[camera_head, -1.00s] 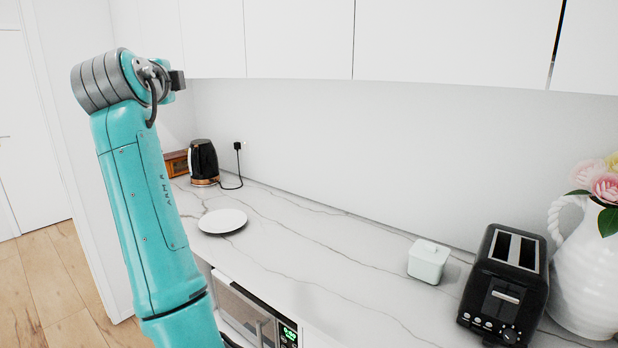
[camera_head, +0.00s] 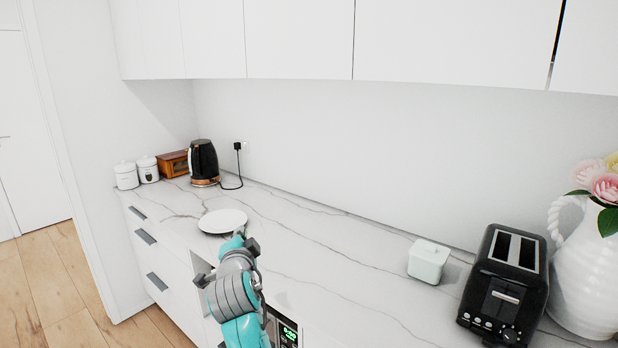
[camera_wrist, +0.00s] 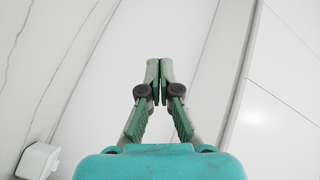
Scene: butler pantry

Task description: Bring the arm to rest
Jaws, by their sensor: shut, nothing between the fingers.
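My gripper (camera_wrist: 159,70) shows in the wrist view with its two green-grey fingers together at the tips and nothing between them. In the head view, my teal and grey arm (camera_head: 236,290) is low at the bottom, in front of the counter's edge. I cannot make out the fingers there. In the wrist view, the fingers point toward pale surfaces, and nothing touches them.
The marble counter (camera_head: 330,250) holds a white plate (camera_head: 222,221), black kettle (camera_head: 204,162), wooden box (camera_head: 174,164), two white canisters (camera_head: 137,173), small white box (camera_head: 428,261), black toaster (camera_head: 507,285) and white flower jug (camera_head: 585,265). Cabinets (camera_head: 300,38) hang above.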

